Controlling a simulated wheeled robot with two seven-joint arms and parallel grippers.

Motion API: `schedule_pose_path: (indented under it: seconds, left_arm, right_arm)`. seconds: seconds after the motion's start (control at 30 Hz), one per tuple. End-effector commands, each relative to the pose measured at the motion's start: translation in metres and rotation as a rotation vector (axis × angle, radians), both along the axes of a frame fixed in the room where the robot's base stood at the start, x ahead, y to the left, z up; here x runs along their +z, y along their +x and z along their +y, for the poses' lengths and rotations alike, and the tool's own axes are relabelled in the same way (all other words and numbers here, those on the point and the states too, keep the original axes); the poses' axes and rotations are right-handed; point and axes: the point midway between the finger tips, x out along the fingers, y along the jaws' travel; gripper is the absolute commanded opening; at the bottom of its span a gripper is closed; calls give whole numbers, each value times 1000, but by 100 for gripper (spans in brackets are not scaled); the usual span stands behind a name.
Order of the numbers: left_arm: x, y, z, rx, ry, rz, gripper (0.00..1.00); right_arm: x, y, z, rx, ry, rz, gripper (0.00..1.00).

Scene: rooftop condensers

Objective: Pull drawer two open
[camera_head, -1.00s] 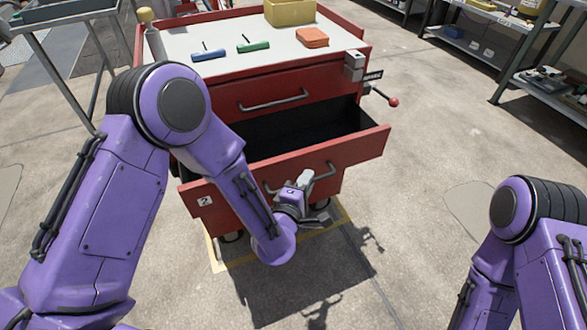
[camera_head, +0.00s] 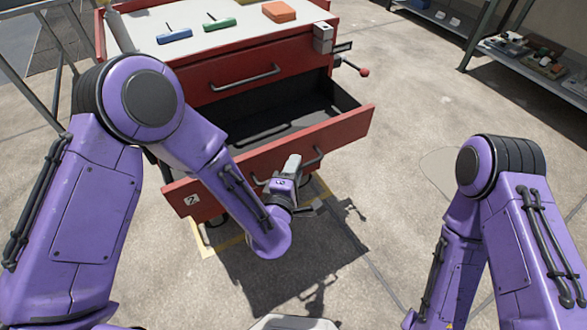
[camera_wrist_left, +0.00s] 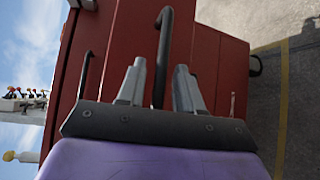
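Drawer two (camera_head: 345,134) is the lower drawer of a red tool cabinet, with a "2" label on the left of its front. It stands well out from the cabinet, its dark inside showing. My left gripper (camera_head: 291,166) is at its grey bar handle (camera_head: 318,157), hiding part of it. In the left wrist view the handle (camera_wrist_left: 164,40) passes between the two separated fingertips of my left gripper (camera_wrist_left: 160,66), with gaps visible beside it. My right gripper is out of view; only the right arm shows.
The upper drawer (camera_head: 290,85) is shut. On the white cabinet top (camera_head: 195,20) lie a blue tool (camera_head: 174,36), a green tool (camera_head: 219,24) and an orange block (camera_head: 279,11). A shelf (camera_head: 530,75) stands at the right. Concrete floor (camera_head: 410,115) lies open between.

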Motion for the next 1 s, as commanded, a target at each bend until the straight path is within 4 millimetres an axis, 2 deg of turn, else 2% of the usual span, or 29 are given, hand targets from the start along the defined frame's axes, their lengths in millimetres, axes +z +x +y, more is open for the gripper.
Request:
schedule_pose_path:
  seconds: [0.13, 0.2, 0.27, 0.5, 0.6, 0.73, 1.0]
  left_arm:
    - [0, -2, 0, -2, 0, 0, 35]
    - [1, -9, 1, -2, 0, 0, 35]
    - [3, -20, 3, -3, 1, 1, 35]
    - [10, -76, 14, -3, 2, 1, 35]
    - [12, -92, 17, 0, 1, 1, 35]
    - [14, -102, 20, 1, 1, 0, 35]
    - [15, -103, 20, 2, 0, 0, 35]
  right_arm:
    - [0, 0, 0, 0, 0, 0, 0]
    - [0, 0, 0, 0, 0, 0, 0]
    - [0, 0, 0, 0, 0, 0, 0]
    - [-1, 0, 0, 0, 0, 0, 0]
    - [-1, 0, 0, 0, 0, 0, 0]
    - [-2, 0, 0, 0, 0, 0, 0]
    - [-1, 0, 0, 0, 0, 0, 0]
